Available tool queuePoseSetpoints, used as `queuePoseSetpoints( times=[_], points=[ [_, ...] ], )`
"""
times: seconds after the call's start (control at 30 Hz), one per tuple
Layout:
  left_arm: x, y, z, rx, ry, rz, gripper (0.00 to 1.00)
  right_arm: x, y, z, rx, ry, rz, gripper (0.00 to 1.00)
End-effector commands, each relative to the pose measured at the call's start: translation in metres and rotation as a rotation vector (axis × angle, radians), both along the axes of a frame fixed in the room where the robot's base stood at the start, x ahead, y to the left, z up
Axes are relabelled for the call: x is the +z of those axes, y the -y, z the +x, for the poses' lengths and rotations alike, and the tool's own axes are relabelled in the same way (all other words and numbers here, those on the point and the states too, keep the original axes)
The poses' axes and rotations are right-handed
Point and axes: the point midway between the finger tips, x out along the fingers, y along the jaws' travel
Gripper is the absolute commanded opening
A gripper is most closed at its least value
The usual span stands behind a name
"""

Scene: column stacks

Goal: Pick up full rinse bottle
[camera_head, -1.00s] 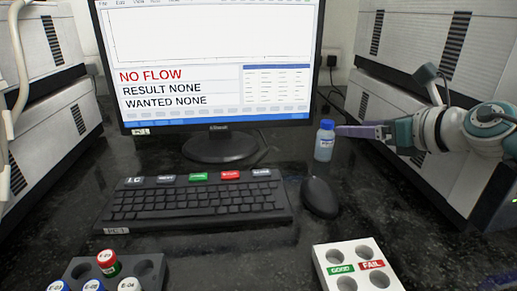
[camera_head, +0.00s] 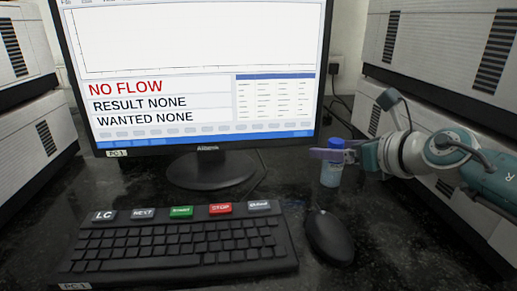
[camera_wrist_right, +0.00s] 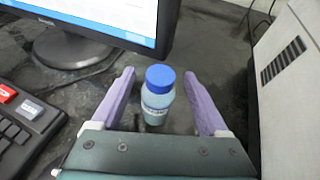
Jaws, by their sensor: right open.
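The rinse bottle (camera_head: 331,172) has a blue cap, a pale label and bluish liquid low in it. It stands upright on the dark bench, right of the monitor's base. My right gripper (camera_head: 328,154) reaches in from the right at the height of the bottle's upper part. In the right wrist view, the bottle (camera_wrist_right: 158,100) stands between the two purple fingers of my right gripper (camera_wrist_right: 160,95). The fingers are open, with a gap on each side of the bottle. My left gripper is not in view.
A monitor (camera_head: 200,75) reading NO FLOW stands behind, left of the bottle. A keyboard (camera_head: 180,245) and a black mouse (camera_head: 329,236) lie in front. Grey instrument housings (camera_head: 440,50) line the right side, close to my arm. A cable (camera_head: 345,115) hangs behind the bottle.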

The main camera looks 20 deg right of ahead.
Motion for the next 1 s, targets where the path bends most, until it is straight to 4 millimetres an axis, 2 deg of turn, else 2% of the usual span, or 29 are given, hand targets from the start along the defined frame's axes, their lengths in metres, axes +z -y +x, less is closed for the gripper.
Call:
queuePoseSetpoints(
  times=[0.07, 0.6, 0.87, 1.0],
  points=[
    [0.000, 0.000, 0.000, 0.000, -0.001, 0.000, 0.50, 0.000, 0.000, 0.000, 0.000, -0.001, 0.000, 0.77],
    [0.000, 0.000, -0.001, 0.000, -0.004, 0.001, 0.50, 0.001, 0.000, 0.000, 0.000, 0.001, 0.000, 0.17],
    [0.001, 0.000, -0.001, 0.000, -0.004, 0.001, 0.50, 0.003, 0.001, 0.000, 0.000, 0.001, 0.000, 0.17],
    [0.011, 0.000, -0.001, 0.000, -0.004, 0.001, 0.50, 0.015, 0.005, 0.001, -0.001, 0.002, -0.001, 0.17]
  ],
)
